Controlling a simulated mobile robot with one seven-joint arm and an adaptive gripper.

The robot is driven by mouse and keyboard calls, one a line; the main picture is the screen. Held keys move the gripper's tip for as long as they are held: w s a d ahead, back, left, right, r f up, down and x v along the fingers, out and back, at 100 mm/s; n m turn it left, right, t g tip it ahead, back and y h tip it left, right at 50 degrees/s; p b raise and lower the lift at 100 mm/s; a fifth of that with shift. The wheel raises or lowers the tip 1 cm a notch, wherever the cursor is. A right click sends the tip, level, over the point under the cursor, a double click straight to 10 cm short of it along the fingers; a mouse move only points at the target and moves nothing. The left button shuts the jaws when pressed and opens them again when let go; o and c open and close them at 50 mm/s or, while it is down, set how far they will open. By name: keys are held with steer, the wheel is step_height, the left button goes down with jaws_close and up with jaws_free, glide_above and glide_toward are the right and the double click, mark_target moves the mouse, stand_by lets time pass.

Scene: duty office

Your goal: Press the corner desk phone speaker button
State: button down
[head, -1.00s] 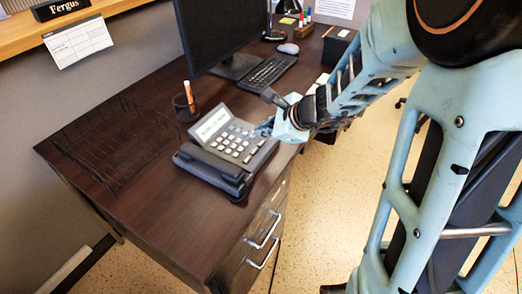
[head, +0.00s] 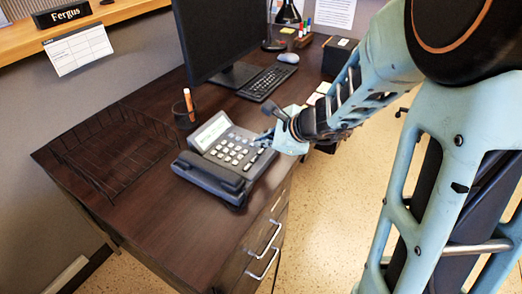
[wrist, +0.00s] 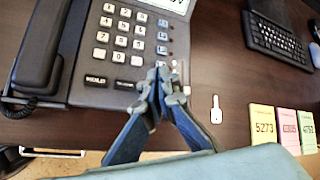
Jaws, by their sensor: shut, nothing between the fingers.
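The dark desk phone (head: 228,185) sits near the desk's front edge, with a lit screen (head: 211,132), a keypad of white keys and a handset along one side. In the head view, my gripper (head: 268,139) is at the phone's right side, partly hidden by my wrist.
A small white key-shaped item (wrist: 216,109) and numbered sticky notes (wrist: 264,124) lie right of the phone. A keyboard (head: 264,82), monitor (head: 222,38) and mouse (head: 288,58) stand farther back. A pen cup (head: 184,113) and wire tray (head: 112,150) are on the left.

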mark_target(262, 154)
steer(key=shift+f, duration=0.1)
stand_by(0.6)
steer(key=shift+f+b, duration=0.35)
steer(key=shift+b, duration=0.25)
steer(key=shift+f+b, duration=0.35)
steer(key=shift+b, duration=0.1)
stand_by(0.4)
steer(key=shift+r, duration=0.1)
steer(key=shift+r+p, duration=0.65)
steer(key=shift+r, duration=0.05)
steer(key=shift+r, duration=0.1)
step_height(262, 154, up, 5)
steer(key=p, duration=0.4)
